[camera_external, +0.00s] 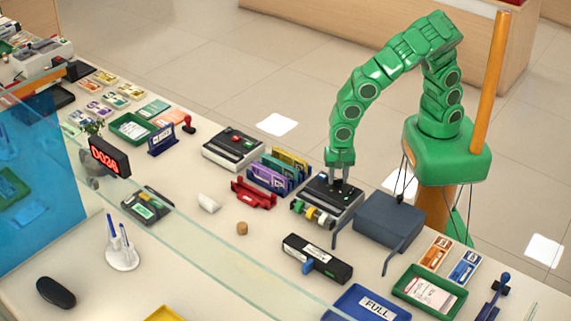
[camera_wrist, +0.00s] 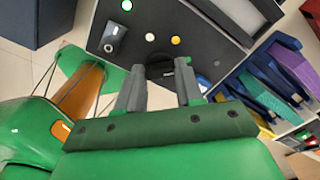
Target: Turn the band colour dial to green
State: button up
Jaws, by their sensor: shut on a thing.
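The black banding machine (camera_external: 343,205) stands on the counter with coloured band rolls (camera_external: 312,213) along its front. My gripper (camera_external: 339,184) reaches straight down onto its top panel. In the wrist view, my gripper's (camera_wrist: 160,76) two grey fingers are shut on a dark round dial (camera_wrist: 158,70) on that panel. The fingers hide much of the dial, and I cannot tell which colour it points to. A white dot (camera_wrist: 150,37) and a yellow dot (camera_wrist: 175,40) show on the panel beyond it. A small black switch (camera_wrist: 115,38) sits beside them.
A dark blue-grey box (camera_external: 388,220) stands close to the machine's right. Coloured upright holders (camera_external: 270,176) and a red rack (camera_external: 253,194) are close on its left. A black bar-shaped device (camera_external: 318,258) lies in front. A glass screen runs along the front counter.

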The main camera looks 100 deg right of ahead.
aim_at(338, 179)
dwell(0.4)
jog(key=o, duration=1)
jog(key=shift+o, duration=0.2)
jog(key=shift+r, duration=0.1)
jog(key=shift+r, duration=3.8)
